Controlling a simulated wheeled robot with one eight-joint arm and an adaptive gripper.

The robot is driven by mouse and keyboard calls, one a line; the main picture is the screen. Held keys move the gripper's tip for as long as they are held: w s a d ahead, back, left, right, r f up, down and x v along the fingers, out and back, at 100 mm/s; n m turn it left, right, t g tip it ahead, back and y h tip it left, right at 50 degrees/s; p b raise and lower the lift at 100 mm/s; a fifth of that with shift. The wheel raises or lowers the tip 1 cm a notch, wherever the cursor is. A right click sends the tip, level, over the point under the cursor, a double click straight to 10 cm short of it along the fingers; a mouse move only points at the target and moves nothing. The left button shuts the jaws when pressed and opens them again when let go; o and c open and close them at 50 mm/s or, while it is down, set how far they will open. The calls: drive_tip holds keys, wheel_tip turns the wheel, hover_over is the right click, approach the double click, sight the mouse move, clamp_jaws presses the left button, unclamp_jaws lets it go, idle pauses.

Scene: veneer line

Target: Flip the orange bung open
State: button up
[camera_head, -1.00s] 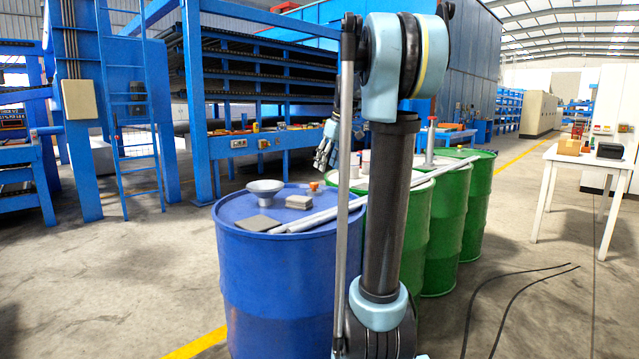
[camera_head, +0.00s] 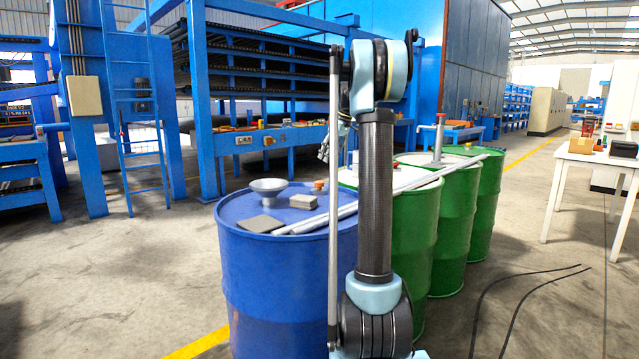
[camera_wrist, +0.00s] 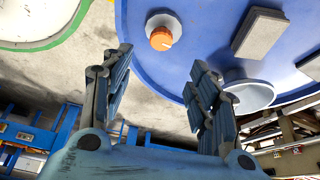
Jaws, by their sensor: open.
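The orange bung (camera_head: 319,186) sits on the lid of the blue drum (camera_head: 285,270), near its back right edge. In the wrist view the bung (camera_wrist: 161,39) has a pale streak on top and a white round collar at its base, close to the rim of the blue lid (camera_wrist: 205,30). My gripper (camera_wrist: 161,62) is open and empty, with the bung showing between and beyond its two fingertips. No finger visibly touches it. In the head view my gripper (camera_head: 325,150) is above and behind the bung, partly hidden by my arm.
Pale pipes (camera_head: 410,184) run across to the green drums (camera_head: 460,205). Floor at the left front is clear.

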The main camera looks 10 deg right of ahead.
sight(319, 182)
drive_tip(key=x, duration=1.2)
drive_tip(key=shift+s+f, duration=0.1)
drive_tip(key=shift+f, duration=0.25)
drive_tip(key=c, duration=1.1)
